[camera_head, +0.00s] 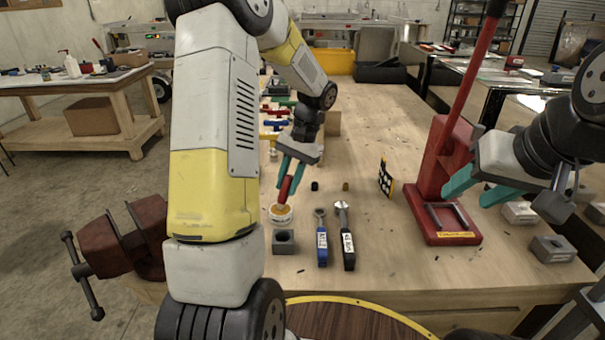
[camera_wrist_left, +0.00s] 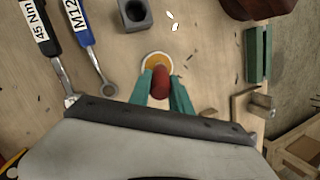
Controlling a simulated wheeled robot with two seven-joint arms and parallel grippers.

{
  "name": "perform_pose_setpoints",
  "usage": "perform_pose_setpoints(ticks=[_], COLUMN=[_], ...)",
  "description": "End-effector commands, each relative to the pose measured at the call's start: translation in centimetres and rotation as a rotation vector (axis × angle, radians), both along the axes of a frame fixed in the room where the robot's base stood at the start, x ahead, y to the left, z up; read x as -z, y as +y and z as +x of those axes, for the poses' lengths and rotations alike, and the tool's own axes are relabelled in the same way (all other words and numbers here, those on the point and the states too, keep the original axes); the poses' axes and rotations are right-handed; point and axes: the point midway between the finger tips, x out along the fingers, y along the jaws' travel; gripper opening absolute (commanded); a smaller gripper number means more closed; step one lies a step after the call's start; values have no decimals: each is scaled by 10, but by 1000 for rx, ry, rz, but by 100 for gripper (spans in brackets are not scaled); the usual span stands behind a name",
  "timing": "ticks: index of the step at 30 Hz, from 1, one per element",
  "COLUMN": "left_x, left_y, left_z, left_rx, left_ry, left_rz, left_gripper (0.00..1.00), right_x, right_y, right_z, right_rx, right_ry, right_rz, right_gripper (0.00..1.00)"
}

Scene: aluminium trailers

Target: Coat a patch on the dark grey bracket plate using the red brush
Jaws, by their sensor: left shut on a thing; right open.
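My left gripper (camera_head: 291,176) is shut on the red brush (camera_head: 284,190), above a small white pot with an orange top (camera_head: 281,217). In the left wrist view, the red end of the brush (camera_wrist_left: 160,84) sits between the teal fingers, with the pot (camera_wrist_left: 156,60) just beyond; whether the bristles touch the pot's contents is hidden. A bracket-like piece (camera_wrist_left: 249,104) lies to the right there; I cannot tell if it is the dark grey bracket plate. My right gripper (camera_head: 506,190) is open and empty, right of the red press.
The red press (camera_head: 446,239) stands at the right of the wooden table. A grey block with a hole (camera_head: 283,247) and two wrenches (camera_head: 321,246) (camera_head: 347,246) lie near the front. A dark red vise (camera_head: 120,246) is at the left edge. My left arm hides part of the table.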

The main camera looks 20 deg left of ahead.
Motion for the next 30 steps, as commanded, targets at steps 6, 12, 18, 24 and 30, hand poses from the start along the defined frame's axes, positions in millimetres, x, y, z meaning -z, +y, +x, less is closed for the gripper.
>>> perform_pose_setpoints(ticks=[6, 12, 18, 24, 30], left_x=[-19, -35, -51, -64, -67], left_y=[0, 0, 0, 0, 0], left_z=[1, 1, 1, 1, 0], left_rx=[-1, 0, -2, 0, 0], left_ry=[-4, -3, -5, -3, -1], left_rz=[0, 1, 1, 1, 1], left_gripper=[0, 0, 0, 0, 0], right_x=[0, 0, 0, 0, 0], right_y=[0, 0, 0, 0, 0], right_z=[0, 0, 0, 0, 0], right_rx=[0, 0, 0, 0, 0], right_ry=[0, 0, 0, 0, 0], right_rz=[0, 0, 0, 0, 0], right_gripper=[49, 49, 49, 49, 49])
